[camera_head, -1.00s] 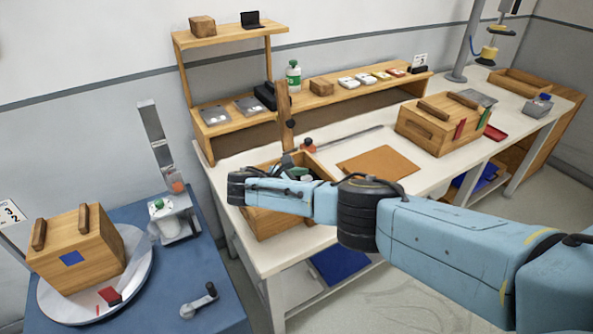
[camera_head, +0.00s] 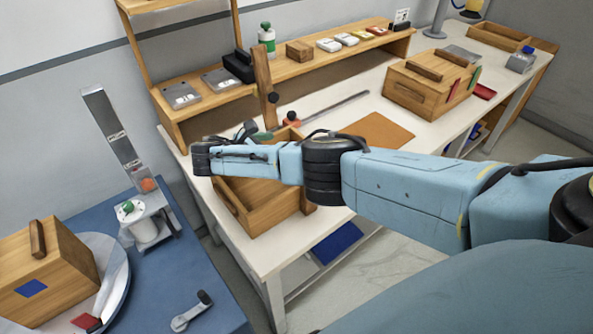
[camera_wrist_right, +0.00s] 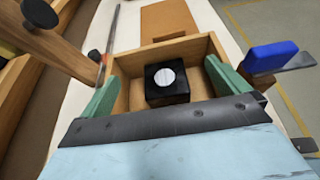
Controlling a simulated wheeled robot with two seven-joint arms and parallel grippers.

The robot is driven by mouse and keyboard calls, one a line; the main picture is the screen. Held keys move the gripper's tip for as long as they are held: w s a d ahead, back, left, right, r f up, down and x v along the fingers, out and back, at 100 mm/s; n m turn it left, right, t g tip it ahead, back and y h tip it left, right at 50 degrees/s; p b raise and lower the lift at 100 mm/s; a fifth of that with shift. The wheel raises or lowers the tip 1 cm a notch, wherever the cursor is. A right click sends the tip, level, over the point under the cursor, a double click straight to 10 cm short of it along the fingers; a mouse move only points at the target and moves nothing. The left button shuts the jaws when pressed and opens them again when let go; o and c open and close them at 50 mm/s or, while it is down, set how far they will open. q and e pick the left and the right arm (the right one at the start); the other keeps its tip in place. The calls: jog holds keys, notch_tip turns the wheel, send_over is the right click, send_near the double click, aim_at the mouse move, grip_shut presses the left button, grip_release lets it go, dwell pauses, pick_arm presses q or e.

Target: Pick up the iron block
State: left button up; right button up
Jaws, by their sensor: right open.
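The iron block appears to be a black cube (camera_wrist_right: 167,84) with a pale round disc on top. It sits inside an open wooden box (camera_wrist_right: 205,46) in the right wrist view. My right gripper (camera_wrist_right: 162,76) is open, with its green fingers apart on either side of the block; neither visibly touches it. In the head view, my right arm crosses in front of the open box (camera_head: 262,208) at the table's near left corner. The arm hides the block, and most of the gripper is hidden too. My left gripper is not in view.
A lidded wooden box (camera_head: 425,85) is farther right. A blue table (camera_head: 205,290) with a turntable stands left.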

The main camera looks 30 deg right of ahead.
notch_tip(320, 180, down, 6)
jog(key=b, duration=0.4)
jog(key=shift+w+b, duration=0.15)
jog(key=shift+b, duration=0.25)
jog(key=shift+f, duration=0.15)
jog(key=shift+w+d+f+b, duration=0.1)
jog(key=shift+d+f+b, duration=0.1)
jog(key=shift+b, duration=0.1)
jog(key=shift+x, duration=0.85)
jog(key=x, duration=0.5)
jog(key=shift+r+b, duration=0.15)
jog(key=shift+b, duration=0.25)
jog(key=shift+d, duration=0.25)
jog(key=c, duration=1.9)
jog(key=shift+r, duration=0.1)
